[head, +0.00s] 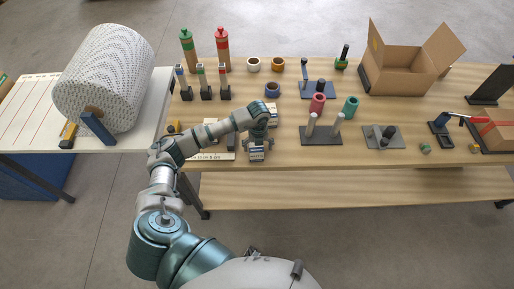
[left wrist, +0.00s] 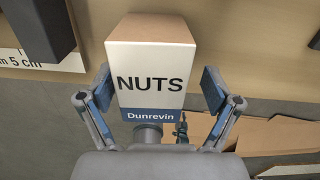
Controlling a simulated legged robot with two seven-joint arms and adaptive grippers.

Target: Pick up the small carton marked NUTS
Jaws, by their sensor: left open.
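The small carton marked NUTS (left wrist: 151,78) is white with a brown top and a blue band reading Dunrevin. In the left wrist view it stands between the two fingers of my left gripper (left wrist: 153,95). The fingers are open, one on each side of the carton, with a gap visible at the right. My right gripper is not in view.
The wooden table (head: 300,160) holds colored rings, peg stands (head: 321,133) and an open cardboard box (head: 400,80). A printed strip (head: 215,156) lies left of the carton. A large white roll (head: 105,75) lies on the left table.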

